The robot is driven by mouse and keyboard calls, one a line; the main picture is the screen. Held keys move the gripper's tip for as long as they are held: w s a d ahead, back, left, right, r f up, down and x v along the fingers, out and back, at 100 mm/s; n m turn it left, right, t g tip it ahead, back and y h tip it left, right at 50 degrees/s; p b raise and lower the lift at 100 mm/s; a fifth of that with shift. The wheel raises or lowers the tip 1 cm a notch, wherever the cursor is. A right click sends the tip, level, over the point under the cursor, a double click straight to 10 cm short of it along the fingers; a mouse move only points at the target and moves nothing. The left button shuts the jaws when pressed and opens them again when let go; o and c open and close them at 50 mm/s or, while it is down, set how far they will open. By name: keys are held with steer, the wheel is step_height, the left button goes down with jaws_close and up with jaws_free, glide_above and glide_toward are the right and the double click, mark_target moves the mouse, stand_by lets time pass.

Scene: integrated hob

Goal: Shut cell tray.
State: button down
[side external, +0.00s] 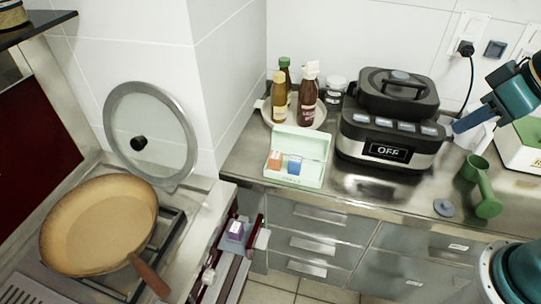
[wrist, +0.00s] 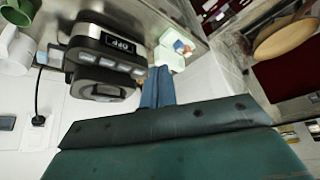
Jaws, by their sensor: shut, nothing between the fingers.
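A pale mint box (side external: 318,176), likely the cell tray, stands on the steel counter with its lid (side external: 302,143) raised at the back. An orange piece (side external: 275,159) and a blue piece (side external: 294,166) sit inside it. The box also shows in the wrist view (wrist: 166,57), beyond my fingers. My gripper (side external: 456,127) is shut and empty, to the right of the box and apart from it, beside the black cooker. In the wrist view my blue fingers (wrist: 159,70) are together. Part of my gripper's underside is hidden.
The black cooker (side external: 389,122) marked OFF stands between my gripper and the box. Bottles on a round plate (side external: 318,118) stand behind the box. A green cup (side external: 480,180) and grey knob (side external: 444,207) are at right. A pan (side external: 99,224) is on the hob.

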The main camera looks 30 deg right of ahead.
steer(key=w+a+f+m+y, duration=0.1)
steer(key=w+a+f+y, duration=0.2)
steer(key=w+a+f, duration=0.45)
steer(key=w+a+f+y, duration=0.4)
steer(key=a+f, duration=0.4)
steer(key=f, duration=0.2)
step_height(320, 180, down, 19)
steer(key=s+m+t+h, duration=0.1)
steer(key=s+m, duration=0.1)
steer(key=m, duration=0.7)
steer(key=shift+a, duration=0.25)
steer(key=shift+a+f, duration=0.1)
steer(key=shift+f, duration=0.05)
steer(key=w+a+r+x, duration=0.1)
steer(key=r+x, duration=0.1)
steer(key=x, duration=1)
steer(key=shift+w+a+f, duration=0.2)
steer(key=shift+w+f, duration=0.05)
steer(key=shift+w, duration=0.15)
